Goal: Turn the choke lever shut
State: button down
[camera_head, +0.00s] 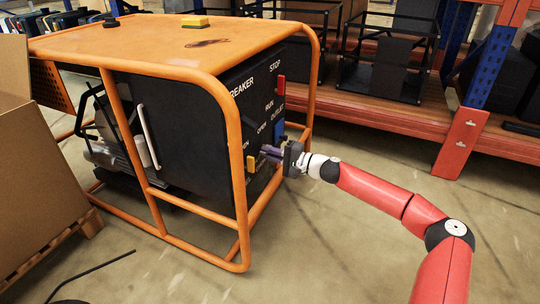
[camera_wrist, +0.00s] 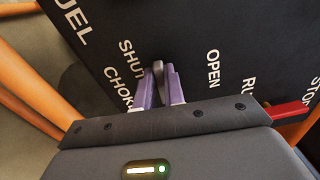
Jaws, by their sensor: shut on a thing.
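The black control panel (camera_head: 262,110) of the orange-framed machine faces right in the head view. It also fills the upper part of the wrist view, with white words SHUT, CHOKE and OPEN. My gripper (camera_head: 271,153) is at the lower part of this panel. In the wrist view, the purple fingers of my gripper (camera_wrist: 160,90) are shut on the grey choke lever (camera_wrist: 158,70). The visible lever end lies between the SHUT and OPEN words, nearer to SHUT. The rest of the lever is hidden between and behind the fingers.
A yellow part (camera_head: 251,164) sits left of my gripper on the panel. A blue outlet (camera_head: 279,130) and a red switch (camera_head: 281,86) are above. The orange frame (camera_head: 240,190) surrounds the panel. A cardboard box (camera_head: 35,180) stands left; the floor at front right is clear.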

jog(key=shift+f+n, duration=0.2)
jog(key=shift+n, duration=0.4)
jog(key=c, duration=1.5)
grip_release()
jog(key=v, duration=0.7)
jog(key=shift+s+d+p, duration=0.15)
jog(key=shift+d+p, duration=0.2)
jog(key=shift+p, duration=0.05)
